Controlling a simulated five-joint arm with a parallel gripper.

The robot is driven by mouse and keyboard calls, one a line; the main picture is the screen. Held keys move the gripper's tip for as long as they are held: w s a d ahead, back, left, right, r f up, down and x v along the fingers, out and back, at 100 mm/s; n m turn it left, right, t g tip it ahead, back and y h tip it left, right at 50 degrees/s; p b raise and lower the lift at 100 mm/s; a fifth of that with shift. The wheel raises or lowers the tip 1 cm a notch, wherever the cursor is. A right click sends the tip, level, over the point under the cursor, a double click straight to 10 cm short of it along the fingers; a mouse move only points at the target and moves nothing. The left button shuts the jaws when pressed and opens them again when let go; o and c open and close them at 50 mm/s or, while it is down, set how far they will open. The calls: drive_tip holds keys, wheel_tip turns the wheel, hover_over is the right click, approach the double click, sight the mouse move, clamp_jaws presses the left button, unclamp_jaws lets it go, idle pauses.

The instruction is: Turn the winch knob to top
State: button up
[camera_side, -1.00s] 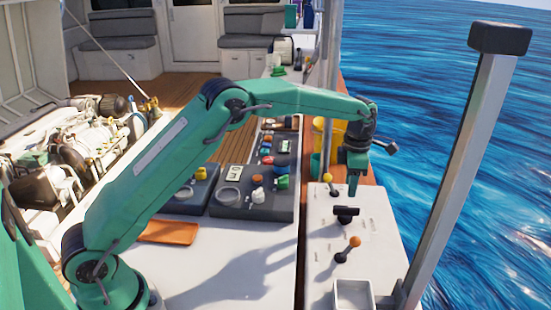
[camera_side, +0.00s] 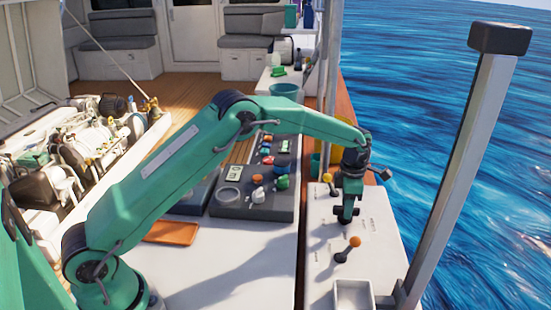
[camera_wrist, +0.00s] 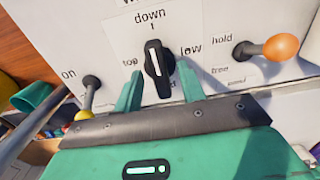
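The winch knob (camera_wrist: 155,58) is a black bar-shaped knob with a white line, on a white panel (camera_wrist: 85,35). In the wrist view its line stands nearly upright, with its upper end towards the label "down". The label "top" is to its left and "low" to its right. My gripper (camera_wrist: 159,72) is open, with one green finger on each side of the knob's lower part. I cannot tell whether the fingers touch it. In the side view my gripper (camera_side: 347,215) is down at the knob and hides most of it.
An orange-tipped lever (camera_wrist: 280,47) by "hold" and "free" stands right of the knob. A yellow-tipped lever (camera_wrist: 88,92) by "on" stands to the left. In the side view, a white open box (camera_side: 352,295) and a grey post (camera_side: 455,170) are at the panel's near end.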

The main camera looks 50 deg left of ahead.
drive_tip(key=shift+f, duration=0.1)
clamp_jaws()
